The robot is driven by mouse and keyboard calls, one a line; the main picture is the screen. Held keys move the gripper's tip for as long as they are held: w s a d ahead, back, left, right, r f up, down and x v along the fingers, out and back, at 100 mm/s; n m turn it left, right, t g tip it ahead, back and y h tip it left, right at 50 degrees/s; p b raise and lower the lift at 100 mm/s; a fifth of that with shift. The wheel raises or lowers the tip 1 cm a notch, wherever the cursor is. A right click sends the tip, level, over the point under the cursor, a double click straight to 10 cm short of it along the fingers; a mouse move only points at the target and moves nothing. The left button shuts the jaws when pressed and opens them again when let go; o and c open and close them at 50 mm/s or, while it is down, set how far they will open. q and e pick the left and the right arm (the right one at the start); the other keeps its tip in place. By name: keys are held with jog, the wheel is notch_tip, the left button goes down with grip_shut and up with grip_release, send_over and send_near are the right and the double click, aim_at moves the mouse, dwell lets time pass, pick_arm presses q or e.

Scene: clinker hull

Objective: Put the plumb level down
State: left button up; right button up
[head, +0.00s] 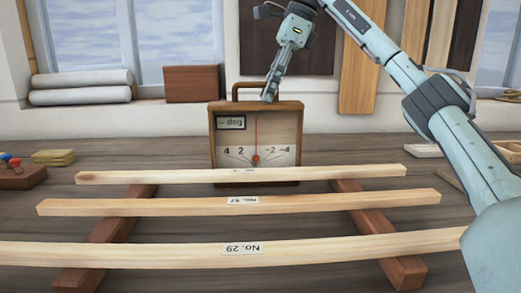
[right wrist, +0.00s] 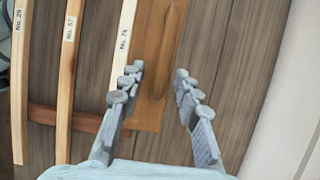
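The plumb level (head: 203,140) is a wooden frame with a pale dial, a red needle, a "deg" plate and a handle on top (head: 262,86). It is upright on the bench, right behind the rearmost batten, which covers part of its lower face. My right gripper (head: 270,97) is at the level's top edge, by the right end of the handle. In the right wrist view its two fingers (right wrist: 157,72) are apart, with the level's brown wood (right wrist: 160,40) beneath and between them. I see no grip on it. My left gripper is out of view.
Three pale battens (head: 240,201) with number labels lie across two reddish-brown supports (head: 365,217). Rolled sheets (head: 80,88) and a brown box (head: 191,84) are at the back left. Bare bench (head: 110,150) shows left of the level.

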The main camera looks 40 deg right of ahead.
aim_at(256, 120)
jog(key=x, duration=0.7)
jog(key=shift+a, duration=0.15)
jog(key=shift+w+a+f, duration=0.1)
jog(key=shift+f, duration=0.15)
jog(key=shift+c, duration=0.3)
grip_shut()
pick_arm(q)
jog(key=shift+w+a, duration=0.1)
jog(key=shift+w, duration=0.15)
